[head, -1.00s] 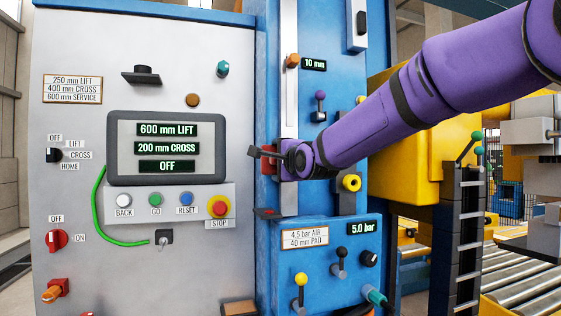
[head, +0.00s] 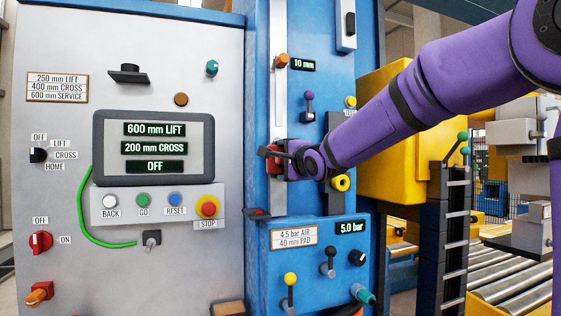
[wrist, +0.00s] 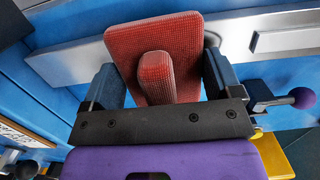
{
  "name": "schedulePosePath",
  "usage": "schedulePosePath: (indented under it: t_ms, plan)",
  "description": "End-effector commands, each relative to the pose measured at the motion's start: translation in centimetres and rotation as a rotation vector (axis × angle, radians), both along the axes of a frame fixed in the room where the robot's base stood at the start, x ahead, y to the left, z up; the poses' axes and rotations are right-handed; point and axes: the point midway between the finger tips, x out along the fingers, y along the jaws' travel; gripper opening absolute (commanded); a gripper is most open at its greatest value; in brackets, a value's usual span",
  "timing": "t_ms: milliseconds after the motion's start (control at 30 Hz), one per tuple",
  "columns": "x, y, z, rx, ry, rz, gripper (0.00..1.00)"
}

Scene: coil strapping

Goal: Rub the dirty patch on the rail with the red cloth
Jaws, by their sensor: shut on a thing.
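My gripper (head: 290,160) is shut on the red cloth (head: 273,160), in front of the pale upright rail (head: 278,110). In the wrist view the cloth (wrist: 185,30) is a flat ribbed red pad with a raised grip (wrist: 155,75) between my two blue-grey fingers. The silver rail (wrist: 285,40) runs behind the pad and shows on both sides of it. I cannot tell whether the pad touches the rail. A small dark area shows at the pad's right edge; I cannot tell whether it is dirt or shadow. No dirty patch is clearly visible.
A brown knob (head: 282,60) sits higher on the rail. A purple-knobbed lever (head: 308,97) and a yellow ring (head: 342,183) are close to the right of my gripper. The grey control panel (head: 60,200) stands to the left. A lower blue box (head: 320,270) carries levers.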

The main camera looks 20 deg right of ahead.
Motion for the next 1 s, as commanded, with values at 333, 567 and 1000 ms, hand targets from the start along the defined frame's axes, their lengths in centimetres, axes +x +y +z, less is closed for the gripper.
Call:
schedulePosePath:
  t_ms: [333,567,1000]
  plan:
    - [0.2,-2.4,0.0,-0.001,0.000,-0.001,0.66]
    - [0.0,-2.5,0.0,0.001,0.000,0.000,0.66]
    - [0.3,0.5,0.0,0.001,0.000,0.001,0.66]
